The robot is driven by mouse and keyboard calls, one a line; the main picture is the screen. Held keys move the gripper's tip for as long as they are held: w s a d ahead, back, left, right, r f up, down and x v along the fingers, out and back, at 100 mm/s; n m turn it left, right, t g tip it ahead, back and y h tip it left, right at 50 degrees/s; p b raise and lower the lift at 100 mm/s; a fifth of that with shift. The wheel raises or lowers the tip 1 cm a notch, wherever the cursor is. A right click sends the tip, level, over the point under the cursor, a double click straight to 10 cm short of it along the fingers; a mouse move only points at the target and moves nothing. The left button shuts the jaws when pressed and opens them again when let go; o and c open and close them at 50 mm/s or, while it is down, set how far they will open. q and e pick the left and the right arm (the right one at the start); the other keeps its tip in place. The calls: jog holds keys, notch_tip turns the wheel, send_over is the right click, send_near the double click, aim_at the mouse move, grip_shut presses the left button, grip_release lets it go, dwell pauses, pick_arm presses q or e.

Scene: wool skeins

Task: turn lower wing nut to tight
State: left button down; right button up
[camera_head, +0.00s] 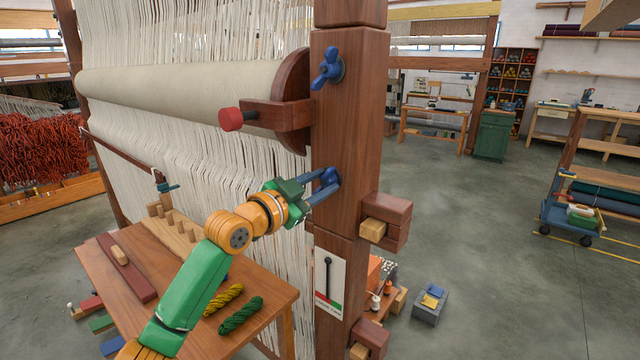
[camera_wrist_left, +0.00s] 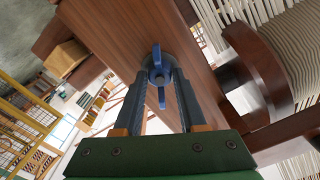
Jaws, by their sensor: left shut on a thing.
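The lower wing nut (camera_wrist_left: 158,74) is blue and sits on the face of the brown wooden loom post (camera_head: 345,130). In the head view the lower wing nut (camera_head: 328,178) is partly hidden by my left gripper (camera_head: 318,190). My left gripper reaches in from the left and is shut on the lower wing nut. In the left wrist view its two fingers (camera_wrist_left: 160,100) lie on either side of the nut. The upper blue wing nut (camera_head: 327,68) is higher on the same post, free of the gripper. My right gripper is not in view.
A wooden bracket with a red knob (camera_head: 231,119) juts from the post above my arm. A wooden bench (camera_head: 180,260) with yellow and green skeins (camera_head: 240,314) stands below. A label plate (camera_head: 329,284) is lower on the post. Open floor lies right.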

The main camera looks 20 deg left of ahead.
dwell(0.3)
pick_arm(q)
jog(key=c, duration=0.5)
grip_release()
jog(key=shift+s+a+f+b, duration=0.1)
jog(key=shift+s+a+b, duration=0.05)
jog(key=shift+s+b, duration=0.15)
jog(key=b+v, duration=0.2)
jog(key=v, duration=0.4)
jog(key=shift+s+b, duration=0.25)
jog(key=shift+b, duration=0.05)
